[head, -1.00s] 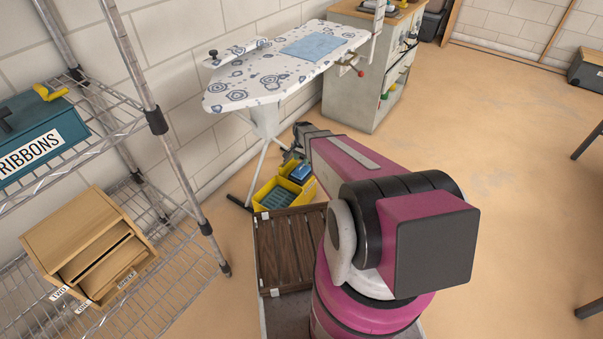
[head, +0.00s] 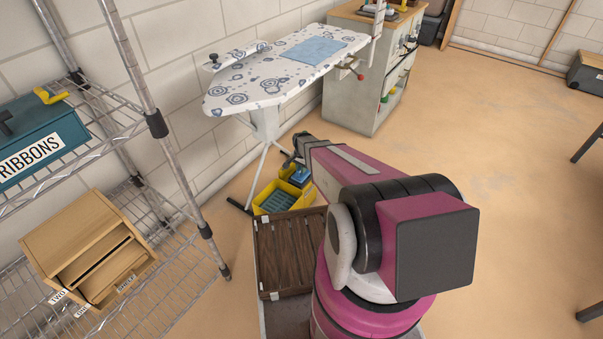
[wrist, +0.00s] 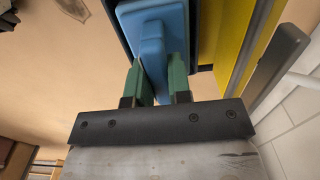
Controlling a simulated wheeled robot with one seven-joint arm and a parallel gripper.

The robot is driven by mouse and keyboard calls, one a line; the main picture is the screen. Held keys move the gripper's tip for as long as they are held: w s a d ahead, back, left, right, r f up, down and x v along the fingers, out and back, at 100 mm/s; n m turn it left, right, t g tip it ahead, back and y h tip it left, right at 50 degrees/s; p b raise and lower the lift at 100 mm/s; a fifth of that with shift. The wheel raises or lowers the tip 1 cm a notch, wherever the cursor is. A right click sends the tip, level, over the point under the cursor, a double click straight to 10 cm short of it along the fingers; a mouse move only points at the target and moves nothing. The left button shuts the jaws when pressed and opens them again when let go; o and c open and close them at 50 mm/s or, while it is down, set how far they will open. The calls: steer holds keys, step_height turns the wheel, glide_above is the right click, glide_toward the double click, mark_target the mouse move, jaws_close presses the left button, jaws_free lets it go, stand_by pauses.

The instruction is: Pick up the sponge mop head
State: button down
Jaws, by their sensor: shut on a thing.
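The blue sponge mop head (wrist: 152,32) fills the top middle of the wrist view, with a dark edge around it. My gripper (wrist: 157,84) has its two green fingers shut on the narrow blue part of it. In the head view my gripper is at the far end of my arm, over the yellow bins, and its fingertips are mostly hidden. A yellow bin wall (wrist: 234,40) shows close to the right of the mop head in the wrist view; I cannot tell whether they touch.
Two yellow bins stand on the floor below the ironing board (head: 262,88); the front one (head: 259,208) holds blue-grey things. A wire shelf with a ribbons box (head: 40,140) and a wooden drawer box (head: 75,235) is at left.

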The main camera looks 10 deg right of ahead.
step_height(320, 180, up, 10)
stand_by(0.5)
stand_by(0.3)
